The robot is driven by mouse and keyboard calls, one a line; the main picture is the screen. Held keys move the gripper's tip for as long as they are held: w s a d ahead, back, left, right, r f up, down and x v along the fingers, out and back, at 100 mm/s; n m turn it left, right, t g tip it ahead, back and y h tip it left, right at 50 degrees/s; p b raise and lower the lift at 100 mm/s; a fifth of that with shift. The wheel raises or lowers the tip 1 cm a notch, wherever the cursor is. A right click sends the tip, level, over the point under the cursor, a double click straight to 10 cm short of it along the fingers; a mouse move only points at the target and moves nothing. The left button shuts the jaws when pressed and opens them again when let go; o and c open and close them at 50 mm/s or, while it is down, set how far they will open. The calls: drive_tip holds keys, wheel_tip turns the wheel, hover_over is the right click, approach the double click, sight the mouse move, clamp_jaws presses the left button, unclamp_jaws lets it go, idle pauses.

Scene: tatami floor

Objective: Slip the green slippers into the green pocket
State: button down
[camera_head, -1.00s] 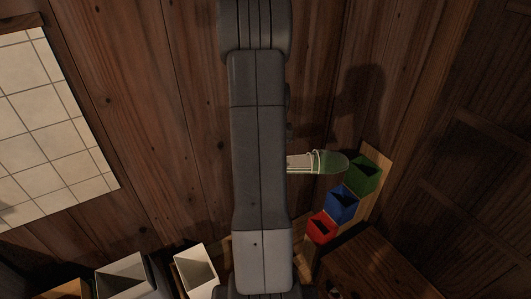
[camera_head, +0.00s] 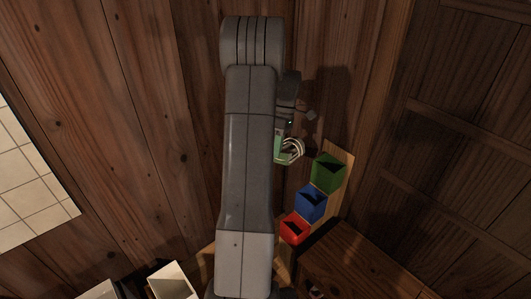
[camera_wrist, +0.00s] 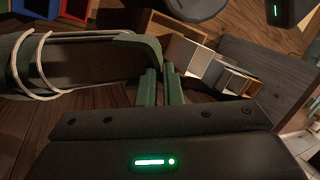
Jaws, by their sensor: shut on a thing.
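The green slippers (camera_head: 291,150), with pale bands, show just right of my arm in the head view, partly hidden behind it. In the wrist view the slippers (camera_wrist: 85,62) extend left from the jaws, with two pale bands around them at the left. My gripper (camera_wrist: 160,72) is shut on their near end; in the head view it is mostly hidden by my arm. The green pocket (camera_head: 326,173) is the farthest of three open pockets on a wooden board. The slippers are above and left of it in the picture, apart from it.
The blue pocket (camera_head: 311,203) and red pocket (camera_head: 294,230) sit beside the green one. A wooden cabinet (camera_head: 355,262) stands at lower right, close to the pockets. White bins (camera_head: 172,281) are at lower left. The plank floor (camera_head: 150,120) left of my arm is clear.

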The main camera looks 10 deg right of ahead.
drive_tip(key=d+r+n+g, duration=0.1)
drive_tip(key=n, duration=0.1)
drive_tip(key=d+n+g+h, duration=0.1)
drive_tip(key=d+n, duration=0.1)
drive_tip(key=d+r+n+g+h, duration=0.1)
drive_tip(key=n, duration=0.1)
drive_tip(key=shift+d+r, duration=0.3)
drive_tip(key=shift+d, duration=0.1)
drive_tip(key=w+d+r+n+t+h, duration=0.1)
drive_tip(key=d+r+n+t+h, duration=0.1)
drive_tip(key=n+t+h, duration=0.3)
drive_tip(key=w+d+r+n+t+h, duration=0.1)
drive_tip(key=r+n+t+h, duration=0.4)
drive_tip(key=n, duration=0.6)
drive_tip(key=w+d+r+n+t+h, duration=0.1)
drive_tip(key=d+r+n+t+h, duration=0.2)
drive_tip(key=n+t+h, duration=0.2)
drive_tip(key=shift+d+r+n+t+h, duration=0.3)
drive_tip(key=shift+r+n+h, duration=0.1)
drive_tip(key=shift+n, duration=1.1)
drive_tip(key=shift+w+a+r+t, duration=0.1)
drive_tip(key=shift+w+t, duration=0.1)
drive_tip(key=shift+t, duration=0.1)
